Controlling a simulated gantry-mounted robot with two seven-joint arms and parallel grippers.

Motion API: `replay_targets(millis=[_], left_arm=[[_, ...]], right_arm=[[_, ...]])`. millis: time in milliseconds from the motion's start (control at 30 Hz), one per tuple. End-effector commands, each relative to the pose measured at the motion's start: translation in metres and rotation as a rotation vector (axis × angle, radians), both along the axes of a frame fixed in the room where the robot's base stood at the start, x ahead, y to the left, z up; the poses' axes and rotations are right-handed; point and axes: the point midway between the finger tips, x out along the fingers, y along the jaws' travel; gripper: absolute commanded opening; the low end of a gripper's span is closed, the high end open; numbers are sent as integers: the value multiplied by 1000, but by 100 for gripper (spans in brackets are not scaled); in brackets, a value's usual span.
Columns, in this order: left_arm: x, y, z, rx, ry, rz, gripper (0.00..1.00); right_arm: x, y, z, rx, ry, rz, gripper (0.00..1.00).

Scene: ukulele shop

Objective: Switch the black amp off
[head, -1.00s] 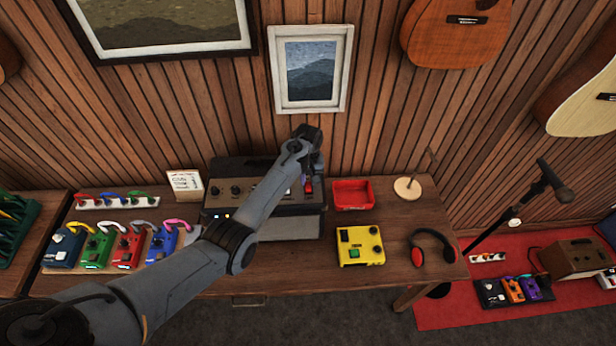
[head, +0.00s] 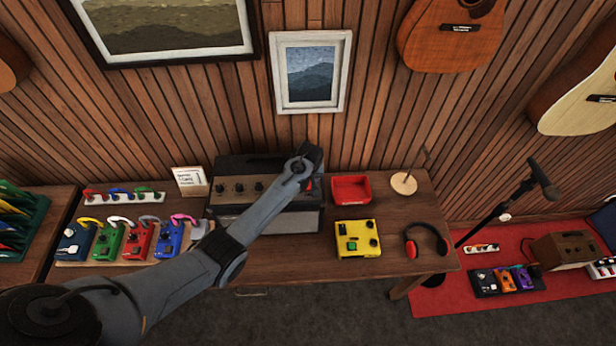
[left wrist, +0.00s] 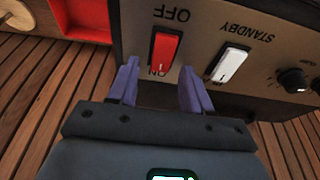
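The black amp (head: 273,220) stands at the back of the wooden table, with a brown control panel bearing several knobs. In the left wrist view its panel (left wrist: 203,22) shows upside down, with a red rocker switch (left wrist: 164,52) between the words OFF and ON and a white standby switch (left wrist: 230,64) beside it. My left gripper (left wrist: 158,88) is open and empty, its two purple-blue fingers apart just in front of the red switch, near the ON end. In the head view my left gripper (head: 312,158) covers the panel's right end. My right gripper is not seen.
A red tray (head: 351,189) stands right of the amp. A yellow pedal (head: 357,239) and red headphones (head: 427,241) lie toward the table's front right. A row of pedals (head: 122,240) and a small card (head: 189,181) are on the left.

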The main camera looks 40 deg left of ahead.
Motion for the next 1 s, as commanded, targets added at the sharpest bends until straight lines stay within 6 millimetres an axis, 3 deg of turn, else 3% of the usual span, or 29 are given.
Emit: replay_targets(millis=[433, 1000], left_arm=[[-2, -2, 9, 0, 0, -1, 49], [-20, -18, 89, 1, -2, -1, 49]], right_arm=[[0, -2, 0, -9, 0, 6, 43], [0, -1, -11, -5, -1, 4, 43]])
